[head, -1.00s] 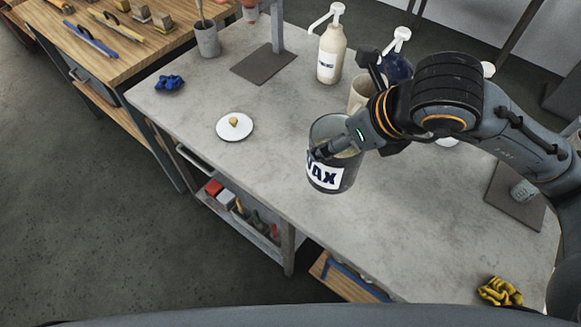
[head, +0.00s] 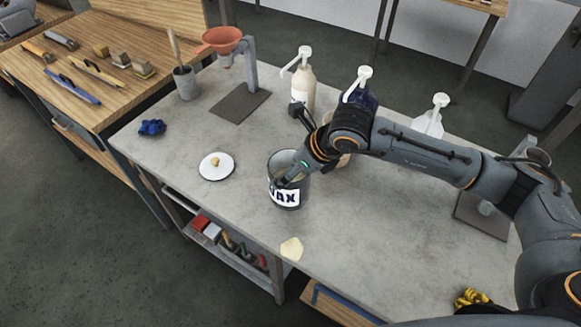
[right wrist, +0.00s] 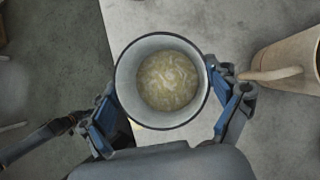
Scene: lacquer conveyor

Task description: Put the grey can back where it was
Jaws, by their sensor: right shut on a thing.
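The grey can (head: 289,205) has a white label reading WAX and pale, swirled contents. My left gripper is not in view.
A beige mug (right wrist: 285,65) stands close beside the gripper. A white plate (head: 217,168) and blue cloth (head: 152,127) lie left. The front middle is fairly clear.

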